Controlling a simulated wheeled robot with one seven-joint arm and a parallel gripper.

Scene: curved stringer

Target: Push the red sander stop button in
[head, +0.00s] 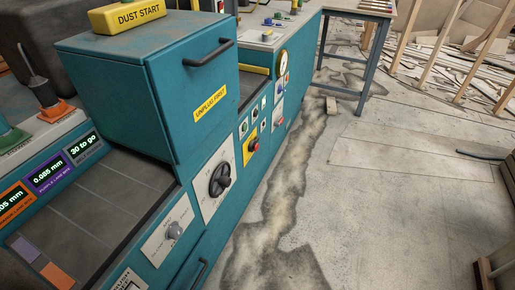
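A red mushroom-shaped button (253,146) sits on a yellow plate on the front of the teal machine (250,180), near the middle of the view. Another small red control (279,121) shows on a pale plate further along the same front. The labels beside both are too small to read, so I cannot tell which is the sander stop. I cannot tell whether either one is pressed. My gripper is not in view.
A box labelled "UNPLUG FIRST" (205,95), with a black handle, stands above the front panel. A black rotary knob (219,179) and a grey knob (175,230) stick out nearer me. The floor (370,190) right of the machine is largely clear. A metal-legged table (364,62) stands behind.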

